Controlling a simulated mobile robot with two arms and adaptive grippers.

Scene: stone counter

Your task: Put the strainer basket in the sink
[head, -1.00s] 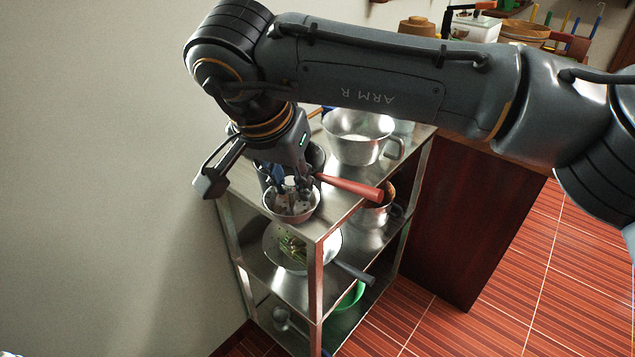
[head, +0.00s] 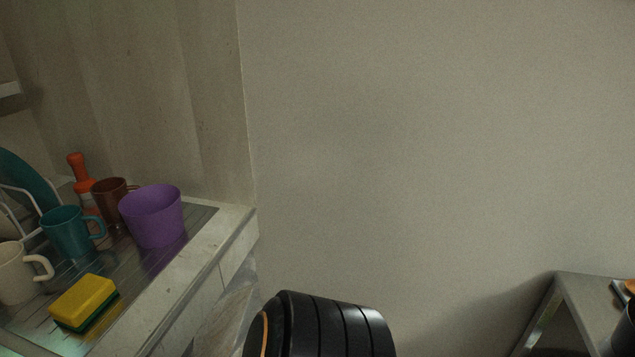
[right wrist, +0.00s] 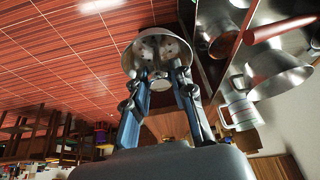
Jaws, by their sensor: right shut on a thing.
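In the right wrist view, my right gripper (right wrist: 160,82) is shut on the strainer basket (right wrist: 158,45). The strainer basket is a small round metal bowl with holes, held at the fingertips, apart from the shelf. Neither gripper shows in the head view; only a black joint of my arm is at its bottom edge. The sink bowl does not show in either current view.
At the left, a stone counter (head: 236,222) holds a purple cup (head: 153,216), a teal mug (head: 68,232), a brown mug (head: 108,192), a cream mug (head: 18,275) and a yellow-green sponge (head: 84,300). A metal shelf (head: 580,305) stands at lower right.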

